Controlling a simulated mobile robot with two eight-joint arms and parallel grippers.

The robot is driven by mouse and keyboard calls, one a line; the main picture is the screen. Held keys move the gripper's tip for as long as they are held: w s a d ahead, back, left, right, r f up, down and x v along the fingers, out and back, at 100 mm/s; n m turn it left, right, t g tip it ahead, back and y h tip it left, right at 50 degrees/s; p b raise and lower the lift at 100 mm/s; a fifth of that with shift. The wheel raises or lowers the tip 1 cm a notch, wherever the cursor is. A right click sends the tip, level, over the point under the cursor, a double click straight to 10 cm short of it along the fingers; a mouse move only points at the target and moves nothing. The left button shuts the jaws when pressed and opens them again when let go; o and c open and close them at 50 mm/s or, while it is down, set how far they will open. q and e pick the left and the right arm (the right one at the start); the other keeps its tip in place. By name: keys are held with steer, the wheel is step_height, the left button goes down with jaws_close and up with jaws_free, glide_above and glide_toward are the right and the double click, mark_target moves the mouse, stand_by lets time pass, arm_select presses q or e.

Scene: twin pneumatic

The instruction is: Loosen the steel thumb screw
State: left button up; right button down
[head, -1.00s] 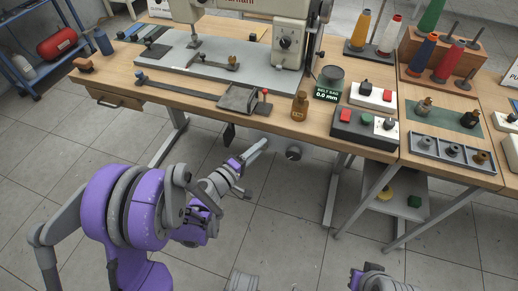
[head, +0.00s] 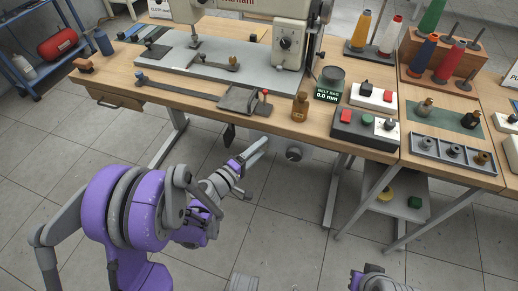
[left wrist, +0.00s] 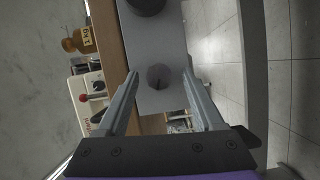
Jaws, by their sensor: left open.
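My left gripper (head: 258,152) is at the front edge of the table, just below the tabletop. In the left wrist view its two fingers (left wrist: 160,98) are apart with nothing between their tips. A small round dark-grey knob (left wrist: 158,77), apparently the steel thumb screw, stands on a grey plate (left wrist: 172,38) just past the fingertips, about midway between them. No contact shows. A larger dark round knob (left wrist: 148,4) is cut off at the top of that view; it seems to be the round knob (head: 293,154) under the table in the head view. The gripper hides the small knob there.
The wooden tabletop (head: 185,88) overhangs the work spot. On it stand a brass weight (head: 300,107), a belt sag display (head: 327,94) reading 0.0 mm and a switch box (head: 365,128). A table leg (head: 335,190) stands to the right. My right arm (head: 378,279) shows at the bottom.

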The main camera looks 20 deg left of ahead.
arm_select(q)
steer(key=v, duration=1.1)
arm_select(e)
steer(key=shift+r, duration=0.2)
arm_select(q)
steer(key=shift+w, duration=0.1)
steer(key=s+d+f+m+g+y, duration=0.1)
steer(key=s+d+f+m+g, duration=0.2)
steer(key=s+d+m+g, duration=0.45)
steer(key=s+a+m+g+y, duration=0.4)
steer(key=s+m+y, duration=0.15)
steer(key=s, duration=0.45)
step_height(320, 180, up, 26)
steer(key=p, duration=2.1)
steer(key=shift+w+a+f+n+t+y+p, duration=0.15)
steer(key=shift+w+a+n+t+y+p, duration=0.25)
steer(key=shift+w+a+t, duration=0.1)
arm_select(e)
step_height(320, 180, up, 25)
steer(key=w+t, duration=0.1)
steer(key=shift+w+f, duration=0.15)
steer(key=shift+f, duration=0.05)
